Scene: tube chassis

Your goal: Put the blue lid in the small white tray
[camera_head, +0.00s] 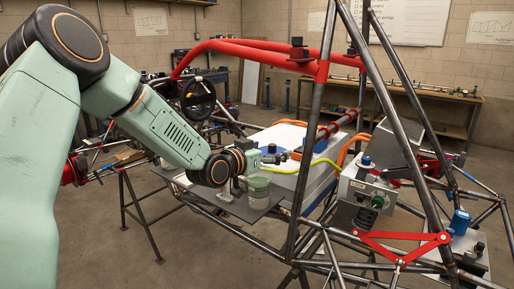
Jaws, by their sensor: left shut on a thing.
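My left gripper (280,158) reaches in from the left and is shut over the middle of the chassis. A small blue piece, which looks like the blue lid (272,148), shows at its fingers; its shape is too small to make out. Greenish-grey round jars (258,190) stand on a dark plate just below the gripper. I cannot pick out the small white tray with certainty. A pale surface (470,242) at the far right carries a blue cylinder (460,221). My right gripper is not in view.
Steel tubes (313,150) of the chassis rise just right of the gripper, with red bars (250,48) above. A white box (285,140), orange cables and a yellow-green hose (318,165) lie close behind. A grey box (358,190) stands at the right.

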